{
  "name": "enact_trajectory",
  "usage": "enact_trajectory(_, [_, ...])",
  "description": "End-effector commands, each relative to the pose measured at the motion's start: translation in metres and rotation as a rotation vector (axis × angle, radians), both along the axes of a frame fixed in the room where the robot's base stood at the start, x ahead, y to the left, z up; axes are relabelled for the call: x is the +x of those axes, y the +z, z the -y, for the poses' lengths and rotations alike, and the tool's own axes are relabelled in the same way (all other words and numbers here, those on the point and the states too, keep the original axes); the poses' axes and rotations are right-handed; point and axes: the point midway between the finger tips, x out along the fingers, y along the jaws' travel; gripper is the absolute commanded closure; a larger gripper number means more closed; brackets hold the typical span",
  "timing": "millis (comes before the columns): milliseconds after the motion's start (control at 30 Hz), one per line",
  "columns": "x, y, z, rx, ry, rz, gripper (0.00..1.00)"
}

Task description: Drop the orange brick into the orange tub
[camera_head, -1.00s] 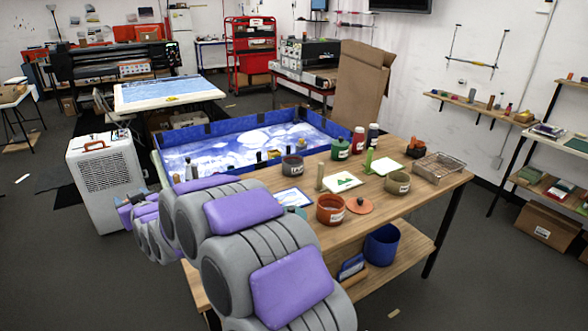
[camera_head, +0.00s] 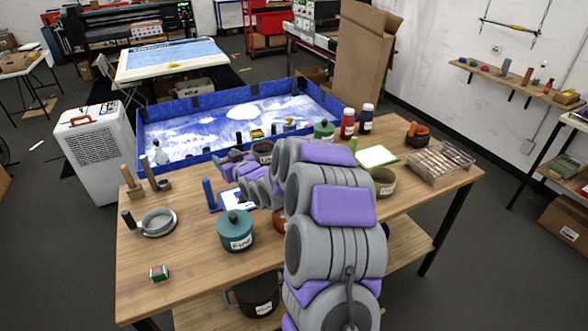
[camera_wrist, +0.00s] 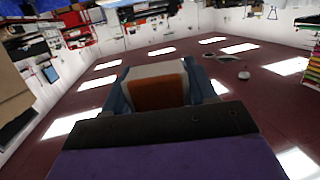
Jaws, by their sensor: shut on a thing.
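My gripper (camera_head: 226,160) is near the table's back edge, in front of the blue-rimmed tray. In the wrist view its blue-grey fingers (camera_wrist: 160,85) are shut on the orange brick (camera_wrist: 158,94), which looks orange-brown with a pale band above. I cannot make out the brick in the head view. The orange tub (camera_head: 278,222) stands on the table right of the gripper and nearer the camera. Only a sliver of its left side shows; my arm hides the rest, including its opening.
The wooden table (camera_head: 180,245) holds a teal lidded tub (camera_head: 235,232), a grey dish (camera_head: 157,222), an olive tub (camera_head: 383,181) and a wire rack (camera_head: 440,162). A blue-rimmed tray (camera_head: 205,152) lies behind. The table's front left is mostly clear.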

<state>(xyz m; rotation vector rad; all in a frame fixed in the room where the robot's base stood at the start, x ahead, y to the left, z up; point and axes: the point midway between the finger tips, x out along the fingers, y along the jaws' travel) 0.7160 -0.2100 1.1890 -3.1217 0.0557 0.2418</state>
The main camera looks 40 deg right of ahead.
Motion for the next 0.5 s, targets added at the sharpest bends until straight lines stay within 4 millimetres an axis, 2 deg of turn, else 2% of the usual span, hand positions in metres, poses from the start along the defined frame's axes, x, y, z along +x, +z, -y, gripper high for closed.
enact_trajectory(33, [-0.010, -0.010, 0.029, 0.000, -0.011, -0.003, 0.72])
enact_trajectory(100, [-0.024, -0.024, 0.060, 0.002, -0.014, -0.003, 0.72])
enact_trajectory(300, [-0.069, -0.060, 0.138, 0.011, -0.016, 0.001, 0.72])
enact_trajectory(400, [-0.086, -0.074, 0.163, 0.015, -0.013, 0.001, 0.72])
enact_trajectory(500, [-0.097, -0.083, 0.174, 0.018, -0.010, -0.001, 0.72])
